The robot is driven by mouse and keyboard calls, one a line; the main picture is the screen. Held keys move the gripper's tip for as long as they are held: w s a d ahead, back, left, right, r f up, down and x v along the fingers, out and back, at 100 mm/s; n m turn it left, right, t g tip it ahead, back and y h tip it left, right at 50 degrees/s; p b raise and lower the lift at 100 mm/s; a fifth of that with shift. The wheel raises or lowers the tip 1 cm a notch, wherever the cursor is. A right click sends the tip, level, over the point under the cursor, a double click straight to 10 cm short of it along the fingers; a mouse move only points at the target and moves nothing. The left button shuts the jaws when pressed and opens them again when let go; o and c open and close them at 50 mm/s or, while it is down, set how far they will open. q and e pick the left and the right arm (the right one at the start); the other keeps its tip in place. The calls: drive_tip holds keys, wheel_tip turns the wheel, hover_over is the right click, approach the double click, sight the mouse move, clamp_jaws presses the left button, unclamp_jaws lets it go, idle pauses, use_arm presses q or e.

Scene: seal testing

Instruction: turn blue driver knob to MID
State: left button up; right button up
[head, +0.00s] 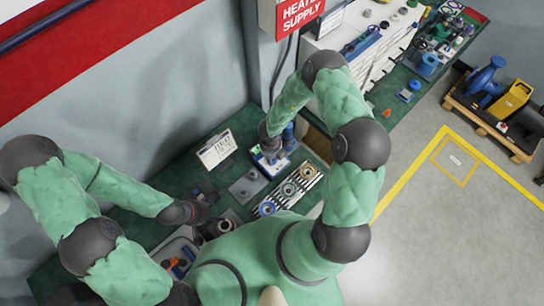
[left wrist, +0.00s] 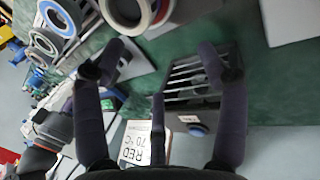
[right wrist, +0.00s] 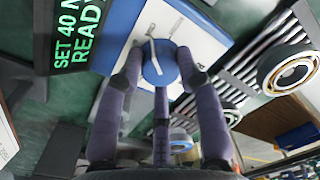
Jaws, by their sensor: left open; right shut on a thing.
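In the right wrist view the blue driver knob (right wrist: 159,68) sits on a white panel with a blue edge (right wrist: 193,22). A pale pointer bar runs across the knob's top. My right gripper (right wrist: 160,80) is shut on the knob, with its dark fingers on either side of it. The scale marks on the panel are too small to read. In the head view my right gripper (head: 271,152) hides the knob. My left gripper (head: 198,212) is low over the left of the bench; in the left wrist view it (left wrist: 163,75) is open and empty, near a dark slatted unit (left wrist: 188,82).
A black display (right wrist: 75,35) reading "SET 40 N READY" stands beside the panel. Rings (right wrist: 290,70) lie on a striped rack right of it. A white sign (head: 216,149) stands behind on the green bench. A second bench (head: 395,95) is at the upper right.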

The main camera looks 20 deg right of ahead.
drive_tip(key=shift+w+m, duration=0.15)
drive_tip(key=shift+m, duration=0.25)
drive_tip(key=o, duration=1.2)
drive_tip(key=shift+c, duration=0.2)
wheel_tip(320, 180, up, 12)
drive_tip(key=shift+a, duration=0.25)
